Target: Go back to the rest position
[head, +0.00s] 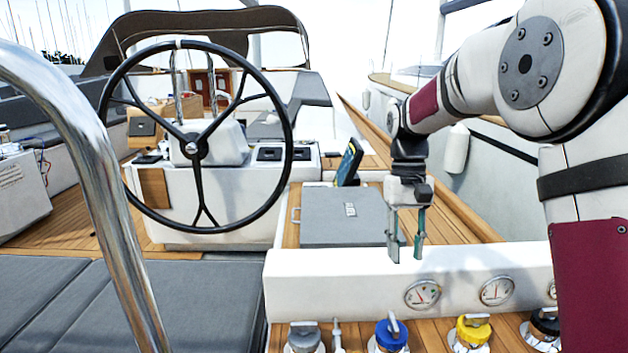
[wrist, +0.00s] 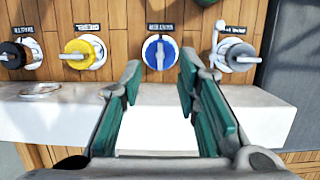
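The blue knob also shows at the bottom of the head view (head: 391,335).
A black steering wheel (head: 193,147) stands at left, behind a curved steel rail (head: 105,190). A grey case (head: 343,216) lies on the wooden deck beside my gripper, with a dark upright tablet-like device (head: 349,162) behind it. Round gauges (head: 422,294) are set in the ledge.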

